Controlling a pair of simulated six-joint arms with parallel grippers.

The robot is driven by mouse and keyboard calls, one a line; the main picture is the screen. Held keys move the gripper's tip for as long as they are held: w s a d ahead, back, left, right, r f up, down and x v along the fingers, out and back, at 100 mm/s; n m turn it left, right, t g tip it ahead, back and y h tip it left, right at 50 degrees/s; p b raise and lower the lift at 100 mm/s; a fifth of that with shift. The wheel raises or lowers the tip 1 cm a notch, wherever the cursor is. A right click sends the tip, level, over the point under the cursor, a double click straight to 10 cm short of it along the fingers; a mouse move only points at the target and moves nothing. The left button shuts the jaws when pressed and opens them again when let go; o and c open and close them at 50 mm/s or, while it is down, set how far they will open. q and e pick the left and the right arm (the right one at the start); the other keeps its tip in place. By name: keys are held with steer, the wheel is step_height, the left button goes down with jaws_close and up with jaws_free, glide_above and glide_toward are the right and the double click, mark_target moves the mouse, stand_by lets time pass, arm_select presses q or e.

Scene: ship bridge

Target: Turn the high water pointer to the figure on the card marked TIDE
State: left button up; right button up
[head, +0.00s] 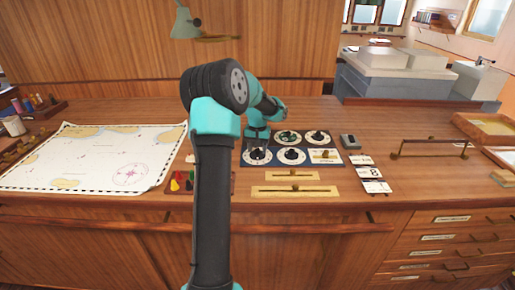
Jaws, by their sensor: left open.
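A dark blue panel (333,147) on the wooden desk carries several round white dials with dark pointer knobs. The lower left dial (257,157) lies just below my left gripper (257,148), which is small and dark here. It is open; whether it touches the knob I cannot tell. Other dials show at lower middle (291,156), upper middle (288,138) and upper right (318,138). My arm hides the panel's upper left. Which dial is high water is too small to read. Several white cards (374,187) lie right of the panel; their words are not legible. My right gripper is out of view.
A chart (95,157) covers the left desk. A tray with coloured pieces (181,184) sits beside my arm. Two brass slider strips (296,190) lie in front of the panel. A grey box (348,141) and a brass rail (430,142) stand to the right.

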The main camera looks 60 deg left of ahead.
mark_target(258, 149)
arm_select(q)
steer(key=shift+r, duration=0.1)
step_height(258, 149, up, 17)
stand_by(0.7)
steer(key=shift+r, duration=0.1)
